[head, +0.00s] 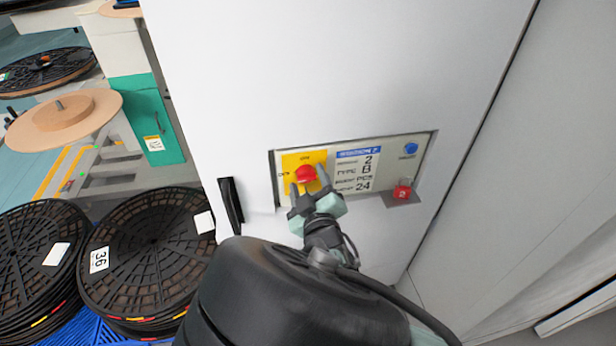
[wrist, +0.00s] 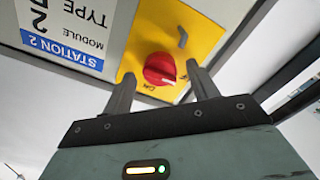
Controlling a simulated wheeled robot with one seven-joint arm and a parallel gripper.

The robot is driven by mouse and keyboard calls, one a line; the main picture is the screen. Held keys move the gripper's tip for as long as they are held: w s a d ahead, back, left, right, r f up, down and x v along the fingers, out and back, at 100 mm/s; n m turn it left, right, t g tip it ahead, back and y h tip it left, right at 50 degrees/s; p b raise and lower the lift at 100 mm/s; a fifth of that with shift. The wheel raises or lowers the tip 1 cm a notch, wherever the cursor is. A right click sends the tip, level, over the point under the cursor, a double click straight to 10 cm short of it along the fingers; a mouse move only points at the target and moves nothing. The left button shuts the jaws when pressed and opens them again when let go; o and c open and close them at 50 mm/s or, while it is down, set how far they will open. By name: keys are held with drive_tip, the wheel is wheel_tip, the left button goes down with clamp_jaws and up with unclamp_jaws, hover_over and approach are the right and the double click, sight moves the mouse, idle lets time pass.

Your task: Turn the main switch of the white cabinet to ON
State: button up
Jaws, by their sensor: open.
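The white cabinet (head: 330,70) fills the middle of the head view, with a recessed control panel (head: 396,152) in its front. The main switch (head: 305,173) is a red round knob on a yellow plate (head: 290,160) at the panel's left; it also shows in the wrist view (wrist: 159,68). Small markings stand around the knob, too small to read surely, and I cannot tell which one it points to. My gripper (head: 308,182) is open, its fingers on either side of the knob in both views. I cannot tell whether they touch it. Nothing is held.
A black handle (head: 231,203) is at lower left on the cabinet. Stacked black reels (head: 150,245) stand left of it.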

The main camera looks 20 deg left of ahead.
drive_tip(key=shift+c, duration=0.3)
drive_tip(key=c, duration=0.9)
drive_tip(key=shift+c, duration=0.2)
